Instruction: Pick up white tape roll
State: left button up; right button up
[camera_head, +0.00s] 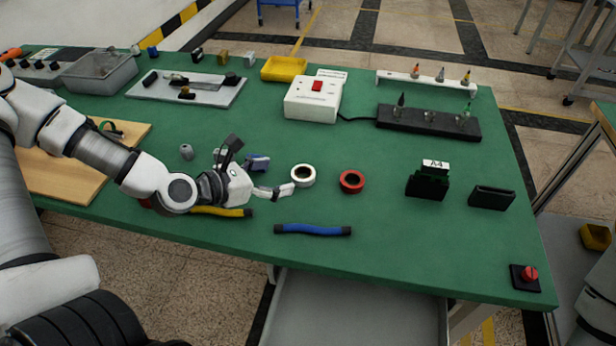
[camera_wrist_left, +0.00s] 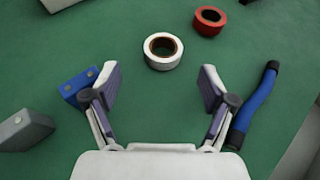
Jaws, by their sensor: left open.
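The white tape roll (camera_head: 303,184) lies flat on the green table, near the middle. In the left wrist view the white tape roll (camera_wrist_left: 163,64) sits just ahead of my fingers, centred between them, with a brown inner core. My left gripper (camera_head: 276,176) reaches in from the left, low over the table, with its fingers toward the roll. In the left wrist view the gripper (camera_wrist_left: 160,78) is open and empty, its fingers spread wider than the roll. The roll appears clear of both fingers. My right gripper is not in view.
A red tape roll (camera_head: 352,187) lies just right of the white one. A blue block (camera_wrist_left: 79,88) is close beside the left finger, and a blue tube (camera_wrist_left: 257,100) runs beside the right finger. A yellow tube (camera_head: 222,212) lies below my gripper. Black holders (camera_head: 428,186) stand farther right.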

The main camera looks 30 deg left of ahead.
aim_at(310, 172)
pick_arm(q)
jog(key=shift+w+d+f, duration=0.15)
jog(key=shift+w+f, duration=0.25)
jog(key=shift+w, duration=0.05)
jog(key=shift+w+d+f+b, duration=0.1)
jog(key=shift+w+d+b, duration=0.4)
jog(key=shift+b, duration=0.3)
jog(key=shift+w+d+f, duration=0.15)
jog(key=shift+w+f, duration=0.05)
jog(key=shift+w, duration=0.1)
jog(key=b+x, duration=0.1)
jog(key=x, duration=0.3)
jog(key=shift+w+d, duration=0.15)
jog(key=shift+d, duration=0.05)
jog(key=shift+a, duration=0.1)
jog(key=shift+c, duration=0.8)
jog(key=c, duration=1)
